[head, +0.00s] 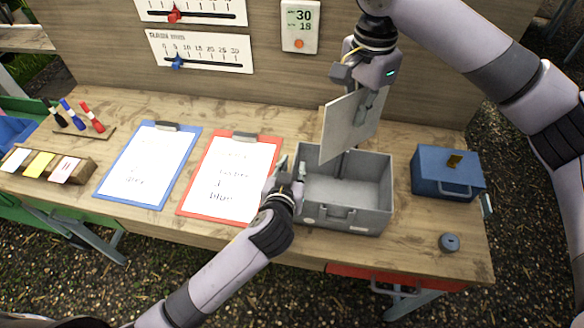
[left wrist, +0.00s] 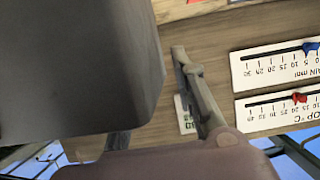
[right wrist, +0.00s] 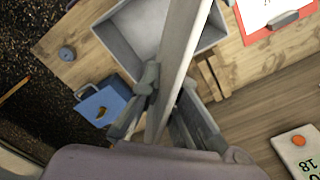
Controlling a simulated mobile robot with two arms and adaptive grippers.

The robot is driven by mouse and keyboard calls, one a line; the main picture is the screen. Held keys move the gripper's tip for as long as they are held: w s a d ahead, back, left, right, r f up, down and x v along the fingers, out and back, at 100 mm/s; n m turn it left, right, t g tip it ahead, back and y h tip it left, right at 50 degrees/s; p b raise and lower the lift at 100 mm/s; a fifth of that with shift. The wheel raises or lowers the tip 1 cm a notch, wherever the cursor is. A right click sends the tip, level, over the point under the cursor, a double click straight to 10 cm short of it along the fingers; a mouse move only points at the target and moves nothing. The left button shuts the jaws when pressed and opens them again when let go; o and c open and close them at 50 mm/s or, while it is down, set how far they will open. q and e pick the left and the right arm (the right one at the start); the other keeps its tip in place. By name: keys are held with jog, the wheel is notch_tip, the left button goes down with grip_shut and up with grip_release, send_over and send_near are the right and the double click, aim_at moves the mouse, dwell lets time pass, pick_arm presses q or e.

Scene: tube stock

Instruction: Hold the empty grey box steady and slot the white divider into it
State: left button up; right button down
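The grey box (head: 372,215) stands open on the bench, with no contents visible inside; it also shows in the right wrist view (right wrist: 112,45). My left gripper (head: 291,178) is at the box's left wall. In the left wrist view one finger shows beside a big grey surface, apparently the box, with a gap; the other finger is hidden. My right gripper (head: 372,92) is shut on the white divider (head: 343,128), above the box's back part. The divider hangs upright and slightly turned, and shows edge-on between the fingers in the right wrist view (right wrist: 180,55). Its lower edge appears above the box floor.
A blue box (head: 430,180) and a small round dark item (head: 449,242) are to the right. A red clipboard (head: 203,212) lies close left of the grey box, with a blue clipboard (head: 98,192) beyond. A back panel with gauges (head: 200,52) rises behind.

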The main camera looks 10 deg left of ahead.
pick_arm(q)
grip_shut()
dwell(0.5)
pick_arm(e)
notch_tip(320, 180, down, 8)
jog(key=n, duration=0.9)
jog(key=shift+a+r, duration=0.15)
